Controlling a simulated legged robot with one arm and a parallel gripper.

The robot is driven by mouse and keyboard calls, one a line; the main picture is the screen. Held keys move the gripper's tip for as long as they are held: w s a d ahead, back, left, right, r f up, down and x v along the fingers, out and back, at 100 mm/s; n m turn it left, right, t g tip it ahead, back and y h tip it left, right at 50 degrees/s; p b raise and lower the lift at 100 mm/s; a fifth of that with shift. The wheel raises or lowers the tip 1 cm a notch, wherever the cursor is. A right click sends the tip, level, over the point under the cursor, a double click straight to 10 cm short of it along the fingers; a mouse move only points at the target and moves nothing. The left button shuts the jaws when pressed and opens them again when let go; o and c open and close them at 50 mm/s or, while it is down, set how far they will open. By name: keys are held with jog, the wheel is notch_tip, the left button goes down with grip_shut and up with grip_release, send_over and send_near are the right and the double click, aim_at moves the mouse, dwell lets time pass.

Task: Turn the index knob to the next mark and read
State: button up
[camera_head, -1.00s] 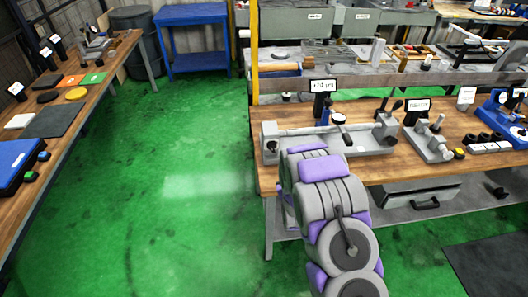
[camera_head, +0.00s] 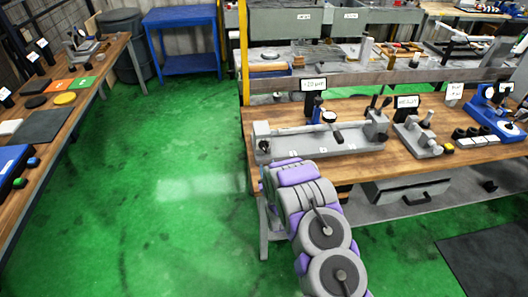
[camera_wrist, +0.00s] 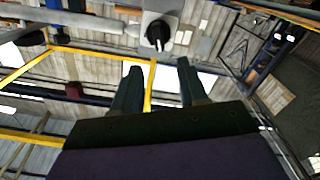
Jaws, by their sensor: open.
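A long grey fixture (camera_head: 290,147) lies on the wooden bench in the head view. A black knob (camera_head: 264,146) sits at its left end. In the wrist view, a black knob (camera_wrist: 158,34) with a pale line on it stands out from a light grey block. My gripper (camera_wrist: 158,72) is open and empty, with its two dark fingers apart below the knob in the picture. A gap shows between fingertips and knob. In the head view, my arm hides the gripper. A round dial gauge (camera_head: 329,116) stands on the fixture; its reading is too small to make out.
A small display (camera_head: 313,84) stands behind the fixture; its text is blurred. A second grey device (camera_head: 418,138) and a blue device (camera_head: 494,115) stand to the right on the bench. Green floor (camera_head: 170,190) is clear to the left.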

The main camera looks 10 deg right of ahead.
aim_at(264, 149)
jog(key=w+b, duration=0.1)
jog(key=w, duration=0.9)
jog(key=shift+w, duration=0.35)
grip_shut()
